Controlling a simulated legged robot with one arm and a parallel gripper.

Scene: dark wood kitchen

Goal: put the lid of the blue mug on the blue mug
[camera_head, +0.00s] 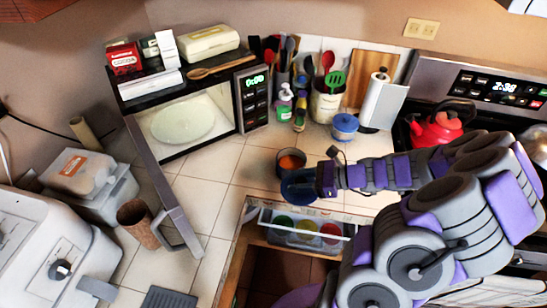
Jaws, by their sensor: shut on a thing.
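A dark, open-topped round vessel (289,163) with orange-brown contents stands on the tiled counter; it looks like the blue mug. My gripper (312,184) is just in front of it and to its right, shut on a dark blue round piece (294,187) that appears to be the mug's lid. The piece is at the near side of the mug and does not cover its opening. Whether the two touch, and the lid's exact tilt, I cannot tell. My gripper hides part of the lid.
An open microwave (185,122) is at left. An open drawer with colored bowls (307,230) lies below my arm. A red kettle (440,125) is at right. Tiles left of the mug are clear.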

